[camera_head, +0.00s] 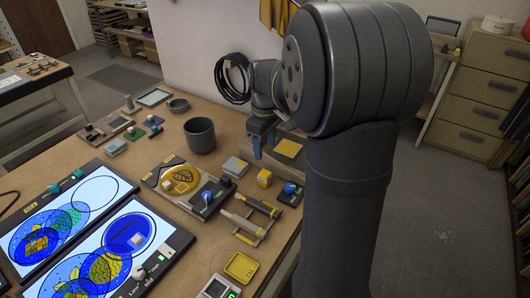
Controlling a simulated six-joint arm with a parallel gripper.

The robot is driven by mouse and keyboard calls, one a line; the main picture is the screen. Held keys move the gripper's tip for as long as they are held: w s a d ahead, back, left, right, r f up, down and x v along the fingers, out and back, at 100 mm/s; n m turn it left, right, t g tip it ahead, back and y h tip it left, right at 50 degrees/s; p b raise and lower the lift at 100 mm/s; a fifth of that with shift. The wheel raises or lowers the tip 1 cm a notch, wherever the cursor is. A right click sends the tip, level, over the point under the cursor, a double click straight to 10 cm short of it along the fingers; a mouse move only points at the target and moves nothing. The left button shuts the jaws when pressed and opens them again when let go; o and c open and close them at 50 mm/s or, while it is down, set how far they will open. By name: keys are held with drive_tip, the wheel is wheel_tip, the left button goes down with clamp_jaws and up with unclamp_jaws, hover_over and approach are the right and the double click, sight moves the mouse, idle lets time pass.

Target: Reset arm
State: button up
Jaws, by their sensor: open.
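My arm rises large and dark grey through the right-centre of the head view and bends over toward the table. My gripper (264,148) points down at the table's back right edge. Its blue-grey fingers are apart, with nothing seen between them. A yellow square piece (288,148) on a grey base lies just to its right. A grey block (236,167) lies below and to its left. My arm hides part of the table's right edge.
Two lit panels with overlapping coloured circles (115,188) lie at the table's left front. A dark cup (200,135) stands left of my gripper. A yellow cube (264,178), tools on a rack (250,222) and a yellow tray (241,267) fill the right side. Drawers (485,85) stand behind.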

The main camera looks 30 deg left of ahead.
sight(265, 173)
idle(0.3)
drive_tip(key=shift+f, duration=4.15)
drive_tip(key=shift+f, duration=1.95)
wheel_tip(265, 173, up, 4)
drive_tip(key=shift+r, duration=0.1)
drive_tip(key=w+d+r, duration=0.2)
drive_tip(key=d+r, duration=0.5)
drive_tip(key=d, duration=0.4)
drive_tip(key=w+a, duration=0.5)
drive_tip(key=w, duration=0.4)
drive_tip(key=w+a+f, duration=0.1)
drive_tip(key=w+a, duration=0.4)
drive_tip(key=w, duration=0.4)
drive_tip(key=shift+a, duration=0.35)
drive_tip(key=shift+w+f, duration=0.1)
